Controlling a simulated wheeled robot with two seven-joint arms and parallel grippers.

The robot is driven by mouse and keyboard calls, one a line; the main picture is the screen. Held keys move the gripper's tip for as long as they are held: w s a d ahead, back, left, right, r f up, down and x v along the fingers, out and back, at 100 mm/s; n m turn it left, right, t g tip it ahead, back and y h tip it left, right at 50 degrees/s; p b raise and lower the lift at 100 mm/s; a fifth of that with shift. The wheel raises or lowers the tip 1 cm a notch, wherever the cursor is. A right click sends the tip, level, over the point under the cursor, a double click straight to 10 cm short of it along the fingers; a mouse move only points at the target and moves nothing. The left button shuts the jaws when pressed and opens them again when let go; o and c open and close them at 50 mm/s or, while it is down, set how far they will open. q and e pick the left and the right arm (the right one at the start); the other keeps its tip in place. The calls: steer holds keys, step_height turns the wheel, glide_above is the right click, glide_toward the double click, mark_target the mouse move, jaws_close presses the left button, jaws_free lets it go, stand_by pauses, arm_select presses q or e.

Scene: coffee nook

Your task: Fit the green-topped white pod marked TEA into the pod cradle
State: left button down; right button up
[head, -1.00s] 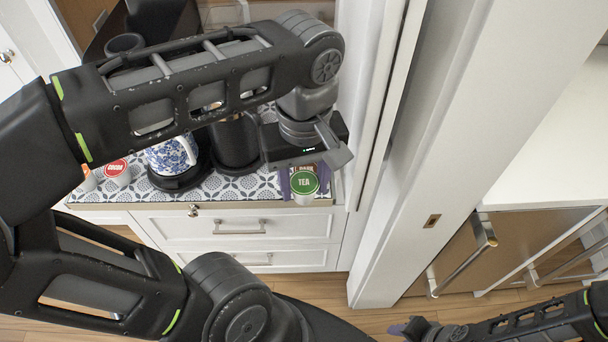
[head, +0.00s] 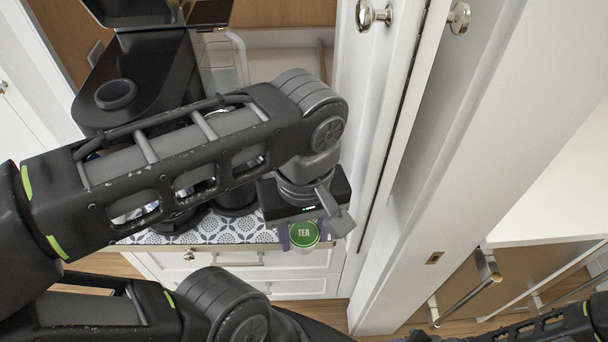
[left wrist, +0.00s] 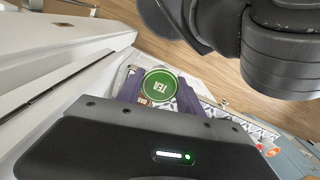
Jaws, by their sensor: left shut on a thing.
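The white pod with the green TEA top (head: 304,234) is held between the purple-grey fingers of my left gripper (head: 304,238), at the front right edge of the patterned counter. In the left wrist view the green lid (left wrist: 160,86) faces the camera between the fingers. I cannot tell how far it is above the counter. A black machine (head: 135,60) stands at the back left with a round black ring (head: 116,94) on it. I cannot tell whether this ring is the pod cradle. My right gripper is out of view; only part of its arm shows at the bottom right.
My left arm covers much of the patterned counter (head: 232,228) and the things on it. A white cabinet door with a knob (head: 373,13) and a white upright panel stand close on the right of my left gripper. A red-topped pod (left wrist: 271,151) shows in the left wrist view.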

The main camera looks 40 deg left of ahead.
arm_select(q)
steer(key=w+a, duration=0.3)
steer(key=w, duration=0.2)
steer(key=w+a+f, duration=0.1)
steer(key=w+a, duration=0.3)
steer(key=w, duration=0.1)
steer(key=w+a, duration=0.3)
steer(key=w, duration=0.2)
steer(key=shift+w+a+f, duration=0.1)
steer(key=shift+a+f, duration=0.25)
steer(key=shift+a, duration=0.05)
steer(key=shift+f, duration=0.4)
step_height(320, 180, down, 4)
steer(key=shift+d+f, duration=0.1)
steer(key=shift+f, duration=0.25)
